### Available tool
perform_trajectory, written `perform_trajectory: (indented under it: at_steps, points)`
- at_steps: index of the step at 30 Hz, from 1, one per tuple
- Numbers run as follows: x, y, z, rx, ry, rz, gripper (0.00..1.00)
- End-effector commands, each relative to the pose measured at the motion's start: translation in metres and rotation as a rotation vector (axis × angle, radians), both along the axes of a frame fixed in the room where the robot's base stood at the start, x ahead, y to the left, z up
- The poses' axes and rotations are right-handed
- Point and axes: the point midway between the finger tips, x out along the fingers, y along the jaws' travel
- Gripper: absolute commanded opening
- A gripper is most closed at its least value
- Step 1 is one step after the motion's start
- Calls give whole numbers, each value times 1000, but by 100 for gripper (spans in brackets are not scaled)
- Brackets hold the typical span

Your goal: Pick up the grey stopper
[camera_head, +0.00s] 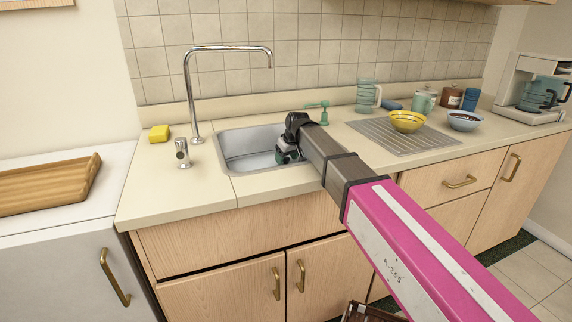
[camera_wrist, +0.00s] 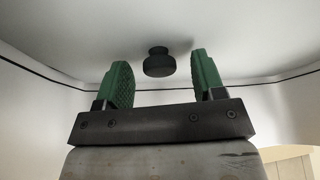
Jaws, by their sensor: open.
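The grey stopper (camera_wrist: 159,63) is a dark, round piece with a knob, seen in the wrist view on the pale floor of the sink. My gripper (camera_wrist: 162,82) is open, with green pads on its two fingers. The stopper shows between and beyond the fingertips, and I see no contact. In the head view my gripper (camera_head: 288,154) reaches down into the metal sink (camera_head: 238,160) at its right side. The stopper is not visible in the head view.
A tall faucet (camera_head: 190,100) and a short tap (camera_head: 182,153) stand left of the sink, with a yellow sponge (camera_head: 159,133). A green dispenser (camera_head: 322,113) is behind my arm. A drainboard (camera_head: 385,137), bowls (camera_head: 465,124) and a glass jug (camera_head: 366,97) are to the right.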

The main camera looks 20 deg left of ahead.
Motion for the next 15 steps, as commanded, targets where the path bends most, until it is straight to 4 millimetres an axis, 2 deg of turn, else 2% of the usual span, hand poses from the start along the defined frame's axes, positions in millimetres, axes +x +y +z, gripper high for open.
perform_trajectory:
  at_steps: [8,12,13,15]
  points:
    - [1,2,-5,0,0,0,63]
    - [1,1,-5,0,0,0,17]
    - [1,1,-5,0,0,0,10]
    - [1,1,-5,0,0,0,9]
